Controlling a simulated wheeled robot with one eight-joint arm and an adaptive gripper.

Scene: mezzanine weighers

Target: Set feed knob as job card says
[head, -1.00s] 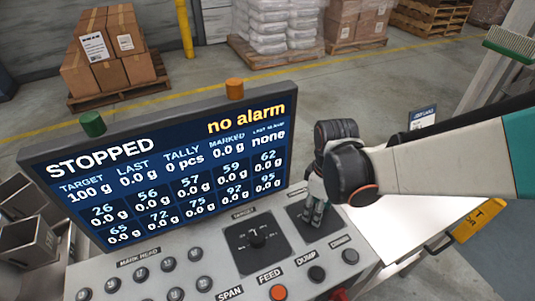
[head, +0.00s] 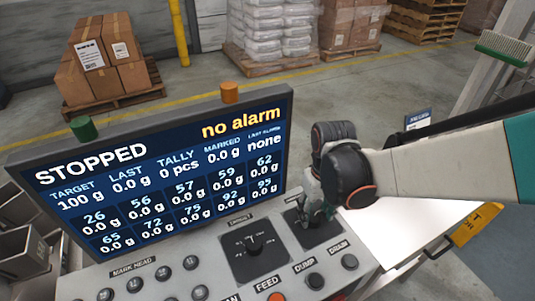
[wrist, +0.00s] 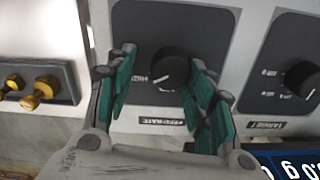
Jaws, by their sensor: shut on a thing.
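The feed rate knob (wrist: 168,70) is black with a pale pointer line and sits on a dark square plate (wrist: 205,30) in the wrist view. My gripper (wrist: 160,85) has its teal-padded fingers on either side of the knob and is shut on it. In the head view my gripper (head: 316,212) is down at the right-hand console plate (head: 325,231), hiding the knob. A small card with a blue heading (head: 418,118) stands behind my arm; its text is too small to read. The screen (head: 160,175) reads STOPPED, no alarm, target 100 g.
The target knob (head: 254,244) is left of my gripper. In the wrist view, brass fittings (wrist: 35,92) lie to the left.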

